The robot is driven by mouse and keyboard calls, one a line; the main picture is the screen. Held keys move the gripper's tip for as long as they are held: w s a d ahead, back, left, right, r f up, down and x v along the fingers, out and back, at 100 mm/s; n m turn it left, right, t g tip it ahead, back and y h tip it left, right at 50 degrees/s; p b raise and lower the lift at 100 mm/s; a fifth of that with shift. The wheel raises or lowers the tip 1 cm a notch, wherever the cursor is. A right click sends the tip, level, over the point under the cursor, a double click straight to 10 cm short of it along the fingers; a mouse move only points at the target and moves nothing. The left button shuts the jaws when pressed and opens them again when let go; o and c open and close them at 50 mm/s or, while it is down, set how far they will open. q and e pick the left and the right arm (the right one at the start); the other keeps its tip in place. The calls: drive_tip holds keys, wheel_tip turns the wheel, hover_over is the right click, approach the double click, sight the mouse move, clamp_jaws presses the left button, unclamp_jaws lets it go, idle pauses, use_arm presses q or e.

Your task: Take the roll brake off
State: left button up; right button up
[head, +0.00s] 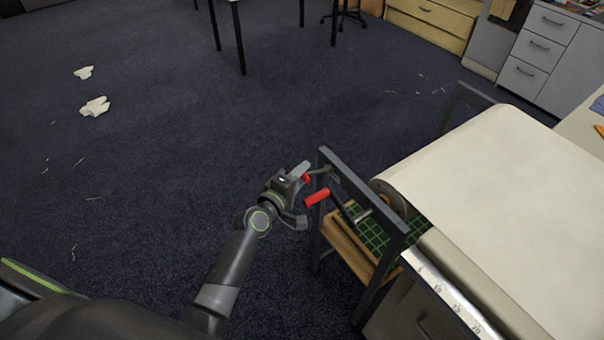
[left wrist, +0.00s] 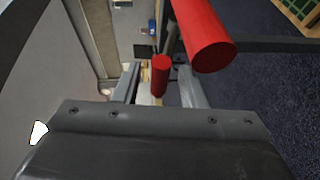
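A short red grip (head: 306,178) sits at the end of a thin dark lever at the frame's upper end, partly hidden by my left gripper. In the left wrist view this red grip (left wrist: 160,75) shows between the two fingers, with gaps on both sides. A longer red handle (head: 317,197) sits on a crank-like arm just below; in the left wrist view this handle (left wrist: 208,38) is large and outside the fingers. My left gripper (head: 301,194) is open at the short grip. The labels do not show which is the brake. My right gripper is not in view.
A dark metal frame (head: 392,236) stands at the table's end, by the large cream cloth roll (head: 388,190). Cream cloth (head: 490,165) covers the table. A ruler strip (head: 447,292) runs along its near edge. White scraps (head: 95,107) lie on the otherwise open floor at left.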

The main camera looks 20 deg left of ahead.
use_arm(q)
drive_tip(key=shift+w+d, duration=0.1)
drive_tip(key=shift+w, duration=0.25)
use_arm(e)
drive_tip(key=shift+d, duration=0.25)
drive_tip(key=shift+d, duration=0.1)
use_arm(q)
clamp_jaws()
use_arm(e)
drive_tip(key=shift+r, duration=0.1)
